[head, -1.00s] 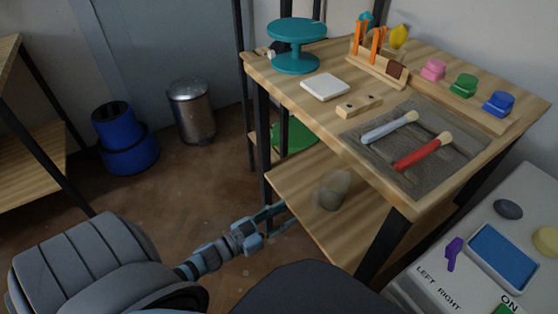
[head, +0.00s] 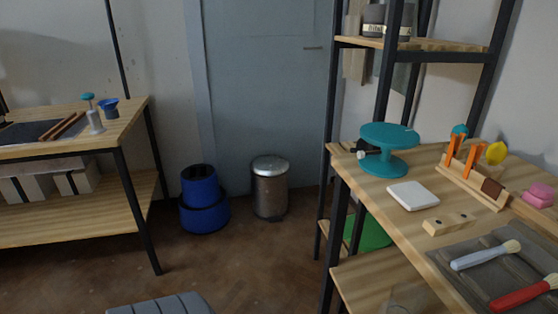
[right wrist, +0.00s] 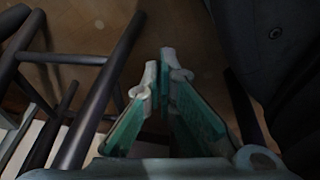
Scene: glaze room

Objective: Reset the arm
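My right gripper (right wrist: 158,68) shows in the right wrist view, with two teal-and-grey fingers. They converge toward the tips, a narrow dark gap lies between them, and nothing is held. It points toward the brown floor, with dark posts to its left. Neither gripper shows in the head view now; my left gripper is out of sight.
The wooden workbench (head: 400,225) at right holds a teal turntable (head: 389,150), a white tile (head: 412,196), a tool rack and brushes. Another table (head: 90,213) is at left. The middle floor is clear.

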